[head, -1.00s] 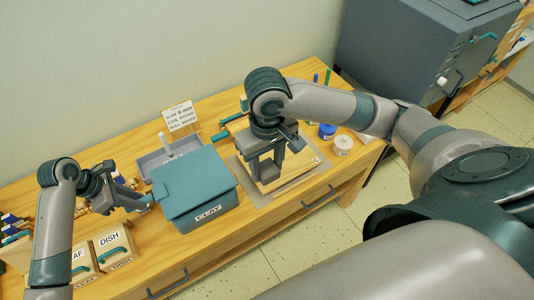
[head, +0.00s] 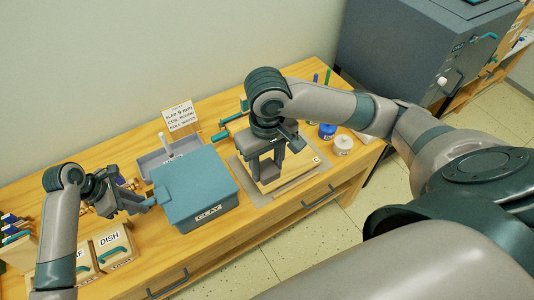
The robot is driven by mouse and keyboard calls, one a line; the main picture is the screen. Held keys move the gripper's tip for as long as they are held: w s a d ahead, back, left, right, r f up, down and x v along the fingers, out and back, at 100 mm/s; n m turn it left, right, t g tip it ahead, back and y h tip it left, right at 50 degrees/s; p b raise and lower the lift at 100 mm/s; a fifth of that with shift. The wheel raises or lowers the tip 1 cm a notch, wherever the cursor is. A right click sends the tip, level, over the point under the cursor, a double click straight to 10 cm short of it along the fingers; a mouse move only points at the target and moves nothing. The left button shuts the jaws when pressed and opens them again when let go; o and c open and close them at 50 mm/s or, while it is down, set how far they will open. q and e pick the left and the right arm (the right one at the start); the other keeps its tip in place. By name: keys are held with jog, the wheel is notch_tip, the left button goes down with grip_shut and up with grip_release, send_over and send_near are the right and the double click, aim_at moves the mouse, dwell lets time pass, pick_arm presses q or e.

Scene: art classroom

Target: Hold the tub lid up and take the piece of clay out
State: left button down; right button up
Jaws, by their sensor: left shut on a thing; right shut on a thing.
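The clay tub (head: 213,219), with a CLAY label on its front, stands on the wooden bench. Its blue-grey lid (head: 190,182) lies over the top and hides the inside. My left gripper (head: 147,204) is at the lid's left side, shut on what looks like a small teal tab of the lid. My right gripper (head: 264,172) points down over a pale board right of the tub, apart from it. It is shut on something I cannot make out. I cannot pick out the piece of clay.
A grey tray (head: 155,158) and a lettered sign (head: 180,117) stand behind the tub. A DISH box (head: 112,246) is at the front left. A blue jar (head: 327,131) and a white jar (head: 343,145) stand at the right. A grey kiln-like cabinet (head: 415,55) is beyond the bench.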

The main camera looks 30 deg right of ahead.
pick_arm(q)
jog(key=c, duration=1.4)
grip_release()
jog(key=shift+c, duration=0.2)
jog(key=shift+r, duration=0.1)
jog(key=shift+r, duration=3.4)
jog(key=shift+s+f, duration=0.1)
jog(key=shift+f, duration=0.05)
